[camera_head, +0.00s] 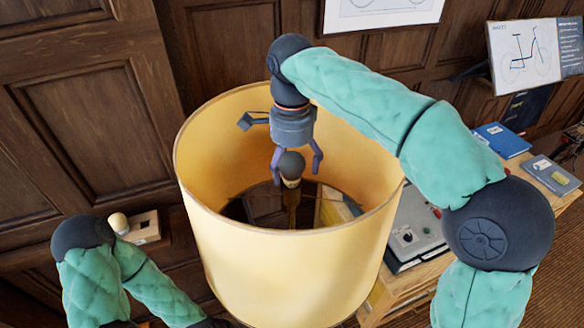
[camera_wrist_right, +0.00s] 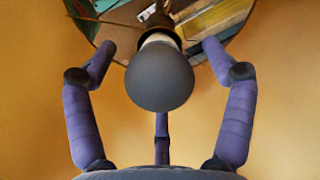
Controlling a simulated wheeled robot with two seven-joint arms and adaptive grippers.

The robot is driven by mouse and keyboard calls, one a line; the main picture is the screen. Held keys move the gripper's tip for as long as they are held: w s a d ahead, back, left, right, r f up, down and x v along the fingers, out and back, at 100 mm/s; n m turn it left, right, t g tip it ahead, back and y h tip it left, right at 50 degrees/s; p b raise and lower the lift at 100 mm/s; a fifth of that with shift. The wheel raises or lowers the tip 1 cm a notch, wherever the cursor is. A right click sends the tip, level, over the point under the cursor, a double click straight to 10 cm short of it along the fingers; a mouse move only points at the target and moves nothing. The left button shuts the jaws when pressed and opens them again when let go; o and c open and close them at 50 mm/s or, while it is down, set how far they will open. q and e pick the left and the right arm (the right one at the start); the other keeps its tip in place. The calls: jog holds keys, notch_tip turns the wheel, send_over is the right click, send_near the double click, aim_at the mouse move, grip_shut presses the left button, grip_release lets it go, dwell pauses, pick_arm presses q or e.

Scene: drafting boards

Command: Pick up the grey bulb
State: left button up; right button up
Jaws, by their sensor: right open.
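The grey bulb (camera_head: 291,165) sits upright in a socket on a post inside a large yellow lampshade (camera_head: 290,265). In the right wrist view the rounded grey bulb (camera_wrist_right: 160,76) is in the middle, with its pale neck behind it. My right gripper (camera_head: 297,178) reaches down into the shade from above. Its purple fingers are open around the bulb, with visible gaps on the left and right in the right wrist view (camera_wrist_right: 160,55). My left arm shows at the lower left of the head view, but its gripper is not visible.
The shade's wall surrounds my right gripper. A grey box with knobs (camera_head: 415,232) stands on a wooden bench at the right. A blue book (camera_head: 502,140) lies behind it. A pale bulb (camera_head: 118,222) stands by a wooden block (camera_head: 143,227) at the left.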

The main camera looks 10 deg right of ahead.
jog(key=shift+f, duration=0.1)
jog(key=shift+c, duration=0.2)
jog(key=c, duration=1)
jog(key=shift+o, duration=0.2)
